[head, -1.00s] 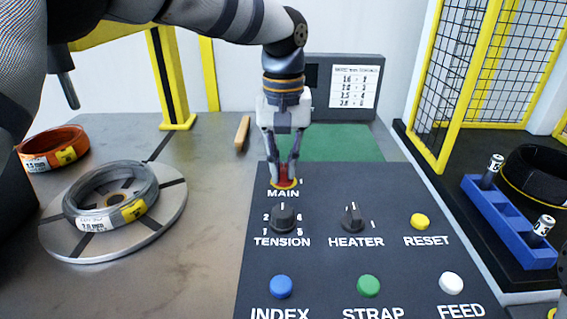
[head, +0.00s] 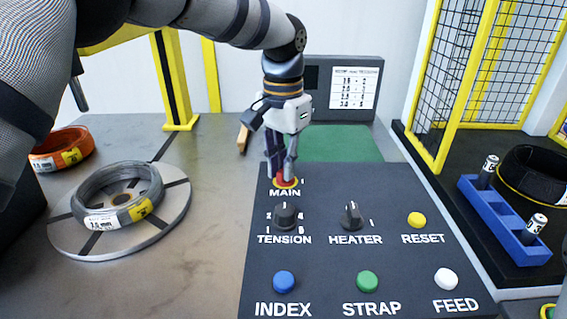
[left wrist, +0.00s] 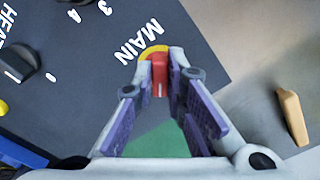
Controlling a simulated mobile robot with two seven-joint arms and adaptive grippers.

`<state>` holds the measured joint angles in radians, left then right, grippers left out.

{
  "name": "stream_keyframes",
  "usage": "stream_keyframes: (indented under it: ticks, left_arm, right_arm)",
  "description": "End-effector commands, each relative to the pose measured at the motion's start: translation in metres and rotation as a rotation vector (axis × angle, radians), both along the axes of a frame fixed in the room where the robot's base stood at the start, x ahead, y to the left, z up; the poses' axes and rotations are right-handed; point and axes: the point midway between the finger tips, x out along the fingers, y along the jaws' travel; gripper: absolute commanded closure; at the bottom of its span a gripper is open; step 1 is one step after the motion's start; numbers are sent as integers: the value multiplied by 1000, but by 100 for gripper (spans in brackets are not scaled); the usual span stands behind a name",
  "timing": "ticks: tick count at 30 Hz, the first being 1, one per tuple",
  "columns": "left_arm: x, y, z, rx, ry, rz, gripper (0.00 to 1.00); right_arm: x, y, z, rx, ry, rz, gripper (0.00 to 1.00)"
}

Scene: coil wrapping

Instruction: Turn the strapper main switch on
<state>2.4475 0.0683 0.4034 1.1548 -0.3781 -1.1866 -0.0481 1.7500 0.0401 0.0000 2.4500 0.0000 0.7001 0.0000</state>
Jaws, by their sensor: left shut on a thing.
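The main switch is a red knob (left wrist: 159,75) on a yellow ring, labelled MAIN, at the top left of the dark control panel (head: 330,262). In the head view the red knob (head: 284,181) shows only in part between the fingers. My left gripper (head: 281,176) points down from above and is shut on the knob. In the left wrist view its fingertips (left wrist: 160,72) sit on either side of the knob, and a white mark shows on the knob's top. My right gripper is not in view.
The panel also holds the tension knob (head: 285,215), heater knob (head: 352,215), yellow reset button (head: 416,220) and several push buttons. A wire coil (head: 118,195) lies on a round turntable at left. A wooden piece (head: 243,138) lies behind the panel. A yellow mesh fence (head: 465,90) stands right.

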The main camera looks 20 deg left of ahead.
Motion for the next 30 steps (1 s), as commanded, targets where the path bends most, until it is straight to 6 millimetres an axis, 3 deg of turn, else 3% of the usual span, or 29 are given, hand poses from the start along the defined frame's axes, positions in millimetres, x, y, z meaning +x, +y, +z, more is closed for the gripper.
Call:
stream_keyframes:
  ticks: [18, 30]
  left_arm:
    - [3, 3, 0, 0, 0, -567, 100]
    - [4, 3, 0, -1, -1, -815, 100]
  right_arm:
    - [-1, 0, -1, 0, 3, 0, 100]
    - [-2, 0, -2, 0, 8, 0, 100]
